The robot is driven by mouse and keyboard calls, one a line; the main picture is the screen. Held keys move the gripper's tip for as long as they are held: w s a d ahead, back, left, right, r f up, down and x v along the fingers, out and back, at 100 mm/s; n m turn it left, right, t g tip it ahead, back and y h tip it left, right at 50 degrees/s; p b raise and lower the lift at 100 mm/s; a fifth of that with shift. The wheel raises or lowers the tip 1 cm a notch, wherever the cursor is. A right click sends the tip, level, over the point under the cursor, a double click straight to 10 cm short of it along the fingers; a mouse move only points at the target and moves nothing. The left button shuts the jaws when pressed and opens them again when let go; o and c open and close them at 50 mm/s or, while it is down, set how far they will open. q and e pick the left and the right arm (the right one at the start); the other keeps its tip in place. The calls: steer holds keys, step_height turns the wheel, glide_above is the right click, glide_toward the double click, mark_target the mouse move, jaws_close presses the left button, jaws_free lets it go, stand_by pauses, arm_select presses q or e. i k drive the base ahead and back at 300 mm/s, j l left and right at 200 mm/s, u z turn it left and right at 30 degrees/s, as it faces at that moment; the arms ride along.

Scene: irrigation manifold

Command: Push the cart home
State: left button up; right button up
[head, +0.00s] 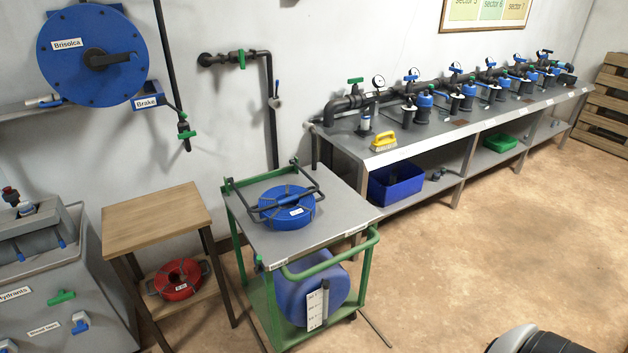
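The cart (345,205) stands left of centre in the head view, with a grey top and a green frame. A green push handle (330,262) curves along its near right side. A flat blue coil (287,212) with a label and dark bars lies on its top. A blue drum (345,283) sits on the lower shelf, with a white graduated gauge (317,305) in front. A caster shows under the near right corner. Neither gripper is in view; a white and black rounded part, probably mine, shows at the bottom right edge.
A small wooden table (155,217) with a red coil (178,278) below stands left of the cart. A long grey bench (400,153) with valves and filters runs behind on the right. Thin dark strips (376,330) lie on the floor beside the cart. The right floor is clear.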

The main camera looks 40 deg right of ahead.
mark_target(302, 289)
steer(key=z, duration=1.25)
